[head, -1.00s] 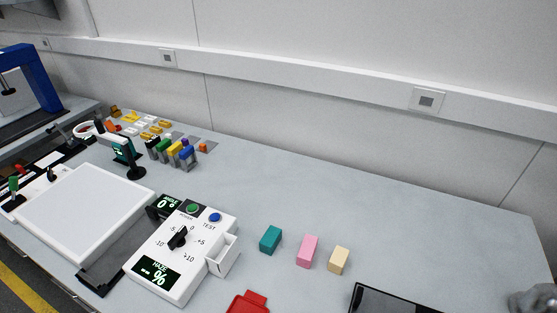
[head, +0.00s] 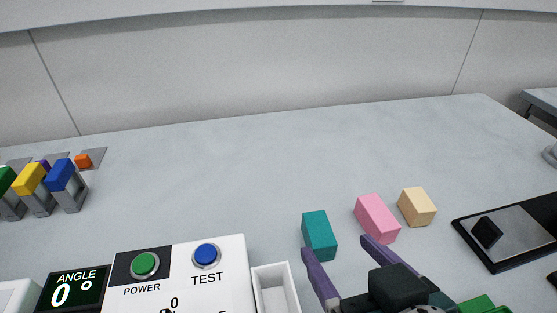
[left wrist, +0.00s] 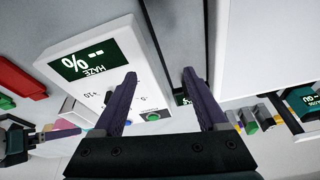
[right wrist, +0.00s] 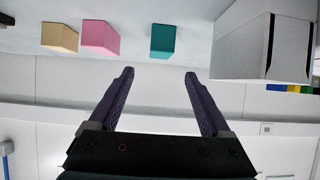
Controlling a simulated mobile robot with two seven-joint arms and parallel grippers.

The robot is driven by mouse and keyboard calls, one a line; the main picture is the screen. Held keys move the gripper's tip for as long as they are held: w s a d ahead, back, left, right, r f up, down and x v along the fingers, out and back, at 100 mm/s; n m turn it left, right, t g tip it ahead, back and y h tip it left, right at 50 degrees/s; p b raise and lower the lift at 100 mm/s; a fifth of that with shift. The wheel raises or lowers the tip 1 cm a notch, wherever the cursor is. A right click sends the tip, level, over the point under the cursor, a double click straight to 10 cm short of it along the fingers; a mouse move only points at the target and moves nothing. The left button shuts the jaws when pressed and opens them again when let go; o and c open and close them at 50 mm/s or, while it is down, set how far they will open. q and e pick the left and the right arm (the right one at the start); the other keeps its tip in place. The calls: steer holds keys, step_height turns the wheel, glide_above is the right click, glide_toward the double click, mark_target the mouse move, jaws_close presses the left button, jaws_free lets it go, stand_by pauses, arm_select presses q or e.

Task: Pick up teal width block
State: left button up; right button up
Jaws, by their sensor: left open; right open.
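The teal block (head: 319,236) stands on the grey table between the white instrument's side tray and the pink block. It also shows in the right wrist view (right wrist: 163,41), beyond the fingertips and roughly between them. My right gripper (head: 338,247) is open and empty, with its purple fingers pointing at the block from the near side. In the right wrist view the gripper (right wrist: 160,72) is apart from the block. My left gripper (left wrist: 158,78) is open and empty above the white instrument; it is outside the head view.
A pink block (head: 377,218) and a beige block (head: 417,206) stand to the right of the teal one. The white instrument (head: 185,270) and its open side tray (head: 275,288) are at the left. A black-framed plate (head: 510,232) lies at the right. The table behind the blocks is clear.

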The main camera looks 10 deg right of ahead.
mark_target(320, 230)
steer(key=shift+x, duration=0.95)
steer(key=shift+f+b+x, duration=0.15)
steer(key=shift+b+x, duration=0.05)
steer(key=shift+x, duration=1.15)
steer(key=shift+f+b+x, duration=0.15)
steer(key=shift+b+x, duration=0.05)
steer(key=shift+x, duration=1.15)
steer(key=shift+s, duration=0.15)
jaws_close()
